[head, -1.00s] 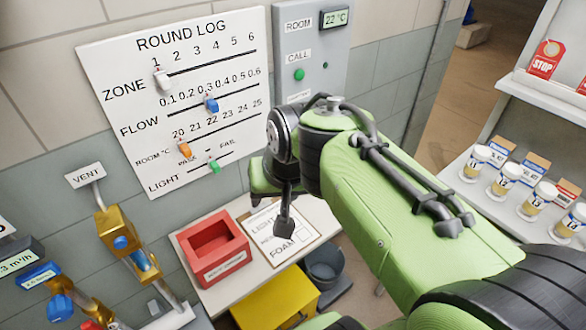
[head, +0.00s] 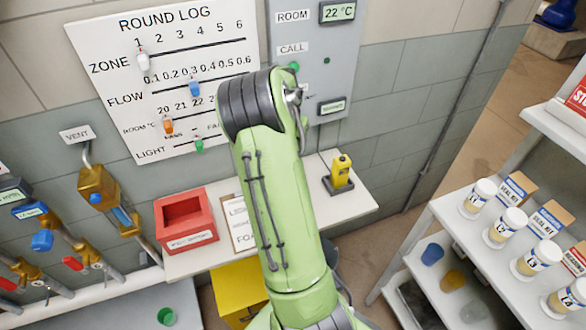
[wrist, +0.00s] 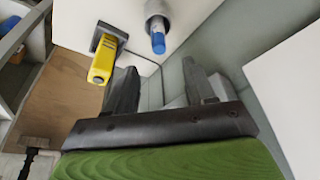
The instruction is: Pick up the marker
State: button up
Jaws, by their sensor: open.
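In the wrist view, a blue-ended stick (wrist: 158,42), which looks like the marker, stands out of a grey round holder (wrist: 153,9) on the white table. My gripper (wrist: 162,78) is open and empty, its two fingers pointing toward the holder. The blue end shows beyond the fingertips, apart from them. In the head view my arm hides the gripper, the holder and the blue-ended stick.
A yellow device (head: 341,170) stands on the white table (head: 350,203), right of my arm; it also shows in the wrist view (wrist: 103,60). A red open box (head: 186,215) and a clipboard (head: 240,222) lie left. The round log board (head: 165,75) hangs behind. Shelves (head: 460,220) stand right.

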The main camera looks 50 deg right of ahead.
jog(key=x, duration=0.5)
jog(key=shift+d+f, duration=0.25)
jog(key=x, duration=0.5)
jog(key=shift+f+b, duration=0.25)
jog(key=shift+b, duration=0.1)
grip_shut()
jog(key=shift+a+r, duration=0.1)
jog(key=shift+r, duration=0.05)
jog(key=shift+s+a+r, duration=0.1)
jog(key=shift+s+r, duration=0.1)
jog(key=shift+s, duration=0.05)
notch_tip(320, 180, up, 6)
jog(key=shift+s+r+p, duration=0.1)
jog(key=shift+r+p, duration=0.15)
jog(key=shift+p, duration=0.05)
jog(key=s+a+b, duration=0.1)
jog(key=s+a, duration=0.4)
jog(key=s, duration=0.3)
jog(key=s+a+b, duration=0.1)
jog(key=s+a, duration=0.4)
jog(key=s, duration=0.3)
jog(key=shift+s, duration=0.3)
